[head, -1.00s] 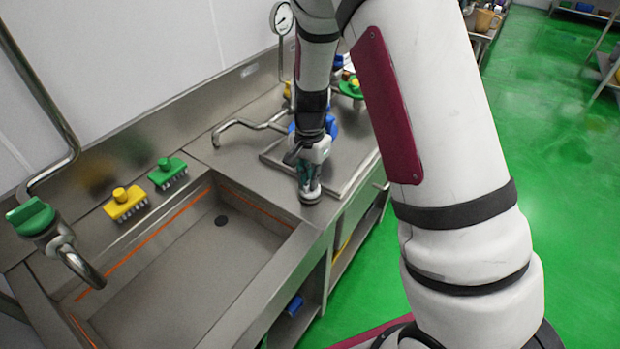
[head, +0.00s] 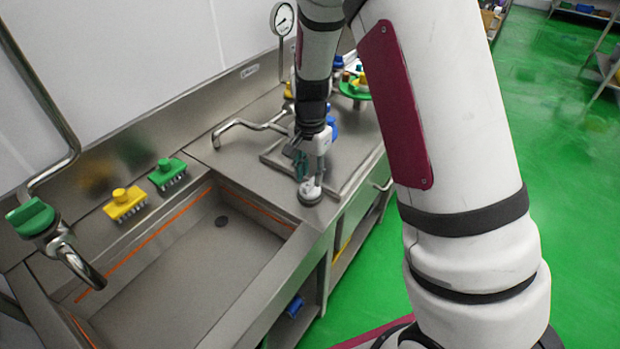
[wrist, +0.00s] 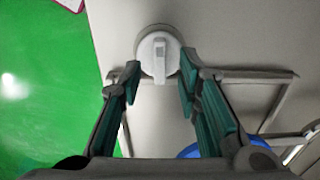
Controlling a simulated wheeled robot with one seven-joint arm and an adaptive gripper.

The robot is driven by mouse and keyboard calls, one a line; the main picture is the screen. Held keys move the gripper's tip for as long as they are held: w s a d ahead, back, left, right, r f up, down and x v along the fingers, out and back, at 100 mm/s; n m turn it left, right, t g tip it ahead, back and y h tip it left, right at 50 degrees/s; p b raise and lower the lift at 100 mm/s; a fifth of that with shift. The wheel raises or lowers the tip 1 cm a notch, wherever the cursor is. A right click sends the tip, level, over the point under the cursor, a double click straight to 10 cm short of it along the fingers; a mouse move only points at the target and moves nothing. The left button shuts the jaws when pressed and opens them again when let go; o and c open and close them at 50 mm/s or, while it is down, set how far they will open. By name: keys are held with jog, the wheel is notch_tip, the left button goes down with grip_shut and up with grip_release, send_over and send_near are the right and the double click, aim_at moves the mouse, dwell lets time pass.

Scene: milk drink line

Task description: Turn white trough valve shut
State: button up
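The white trough valve is a round disc with a raised white bar handle. In the head view the valve (head: 310,194) sits on the steel counter at the trough's far right corner. In the wrist view the valve (wrist: 146,62) is just ahead of my fingertips, its bar pointing down the picture. My gripper (head: 301,168) is just above the valve in the head view. In the wrist view my gripper (wrist: 160,68) is open, one finger on each side of the bar. I cannot tell whether either finger touches the valve.
The steel trough (head: 235,300) lies left of my gripper. A green tap handle (head: 31,217), yellow brush (head: 125,203) and green brush (head: 167,173) are along the back. A bent pipe (head: 243,124) and a blue object (wrist: 200,150) are near my gripper.

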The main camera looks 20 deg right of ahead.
aim_at(310, 182)
notch_tip(310, 182, up, 10)
jog(key=shift+f, duration=0.2)
dwell(0.4)
jog(key=s+r+n+t, duration=0.2)
jog(key=s+r+n, duration=0.3)
jog(key=s+r, duration=0.65)
jog(key=s+r+n+t, duration=0.2)
jog(key=s+r+n, duration=0.2)
jog(key=s, duration=1)
jog(key=shift+s+n+t, duration=0.2)
jog(key=shift+n+t, duration=0.2)
jog(key=shift+n, duration=0.6)
jog(key=shift+a, duration=0.1)
